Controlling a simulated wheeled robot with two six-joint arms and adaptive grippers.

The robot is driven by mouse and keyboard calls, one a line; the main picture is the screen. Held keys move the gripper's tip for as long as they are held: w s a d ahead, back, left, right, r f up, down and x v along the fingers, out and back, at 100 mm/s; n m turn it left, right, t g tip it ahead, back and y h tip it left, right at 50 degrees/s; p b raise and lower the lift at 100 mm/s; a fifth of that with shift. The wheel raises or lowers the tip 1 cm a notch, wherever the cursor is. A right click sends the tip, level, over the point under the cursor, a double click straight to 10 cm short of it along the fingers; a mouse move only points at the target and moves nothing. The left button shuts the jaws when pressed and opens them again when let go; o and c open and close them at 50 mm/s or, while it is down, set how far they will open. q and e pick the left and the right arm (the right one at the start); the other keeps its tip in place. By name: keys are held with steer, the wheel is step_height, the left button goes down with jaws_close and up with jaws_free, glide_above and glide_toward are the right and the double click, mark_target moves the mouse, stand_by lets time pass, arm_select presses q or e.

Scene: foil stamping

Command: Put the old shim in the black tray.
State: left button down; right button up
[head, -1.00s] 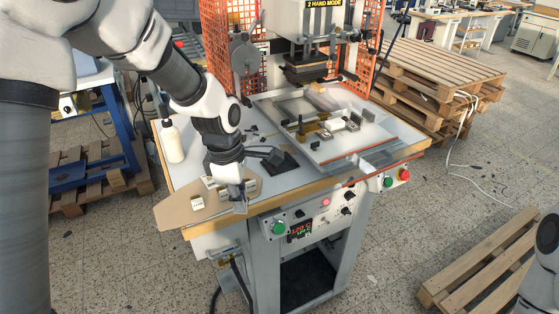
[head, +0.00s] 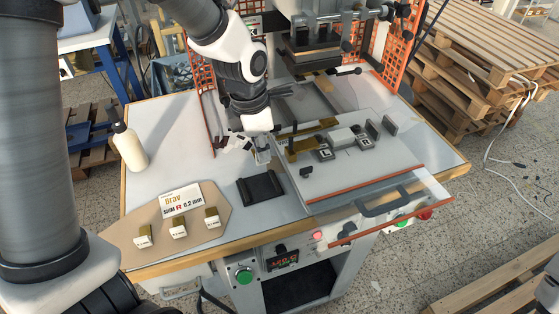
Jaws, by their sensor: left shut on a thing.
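The black tray (head: 262,188) lies empty on the white bench top, right of the brown board. My left gripper (head: 263,156) points down just behind the tray, left of the press slide. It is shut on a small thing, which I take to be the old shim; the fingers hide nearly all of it. My right gripper is out of view.
A white bottle (head: 129,150) stands at the bench's left. The press slide (head: 340,178) carries brass and grey fixture parts (head: 326,154). The press head (head: 311,52) hangs behind it, beside orange mesh guards (head: 393,45). A dark handle (head: 395,201) is at the slide's front.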

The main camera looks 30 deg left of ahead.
arm_select(q)
steer(key=shift+f, duration=0.85)
steer(key=s+f+p, duration=0.1)
steer(key=s+f, duration=0.2)
steer(key=shift+f, duration=0.15)
steer(key=f, duration=0.1)
steer(key=w+f, duration=0.1)
steer(key=f, duration=0.2)
steer(key=shift+w, duration=0.3)
steer(key=shift+s, duration=0.45)
steer(key=c, duration=1.6)
jaws_free()
steer(key=shift+w+f, duration=0.1)
steer(key=o, duration=0.3)
steer(key=shift+w, duration=0.2)
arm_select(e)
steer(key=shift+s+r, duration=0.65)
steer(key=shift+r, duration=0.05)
arm_select(q)
steer(key=shift+s, duration=0.1)
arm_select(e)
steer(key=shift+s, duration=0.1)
